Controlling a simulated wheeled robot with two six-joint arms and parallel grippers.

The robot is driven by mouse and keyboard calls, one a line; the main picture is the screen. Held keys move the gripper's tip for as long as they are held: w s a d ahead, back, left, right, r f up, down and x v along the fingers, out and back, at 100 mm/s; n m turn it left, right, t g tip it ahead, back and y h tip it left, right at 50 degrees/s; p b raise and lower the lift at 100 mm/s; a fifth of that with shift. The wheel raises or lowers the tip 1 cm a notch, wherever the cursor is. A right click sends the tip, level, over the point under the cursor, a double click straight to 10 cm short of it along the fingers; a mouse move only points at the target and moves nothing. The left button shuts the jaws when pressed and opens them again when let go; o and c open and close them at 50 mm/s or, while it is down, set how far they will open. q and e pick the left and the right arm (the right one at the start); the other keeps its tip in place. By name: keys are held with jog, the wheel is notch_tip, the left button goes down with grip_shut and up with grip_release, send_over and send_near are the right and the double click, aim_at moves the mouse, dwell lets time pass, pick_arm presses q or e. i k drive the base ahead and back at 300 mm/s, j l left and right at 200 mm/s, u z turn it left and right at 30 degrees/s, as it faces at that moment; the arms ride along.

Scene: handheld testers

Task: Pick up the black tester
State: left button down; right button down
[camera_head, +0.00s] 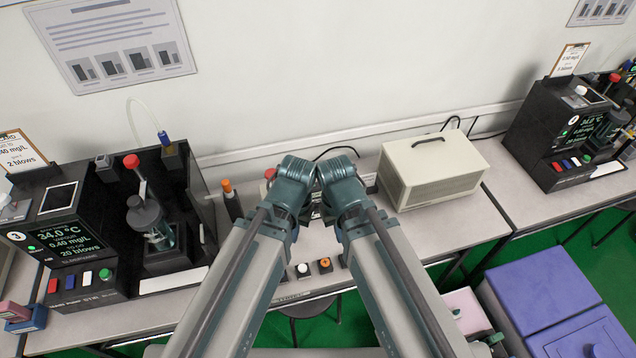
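I cannot pick out a handheld black tester for certain. A slim black object with an orange top (232,200) stands upright on the bench, just left of my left arm. Part of a dark device with light markings shows between my two arms, mostly hidden by them. My arms rise from the bottom, and their teal joints come close together over the middle of the bench. Neither gripper can be made out, so I cannot see anything held.
A black instrument station (75,235) with a display stands at left, with small pink (14,312) and blue devices (28,321) near it. A beige box (430,170) stands right of my arms. Another black station (565,135) is at far right. Purple boxes (540,285) sit lower right.

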aim_at(317, 191)
jog(key=k+z, duration=0.2)
jog(key=z, duration=0.2)
jog(key=k+z, duration=0.45)
jog(key=z, duration=0.3)
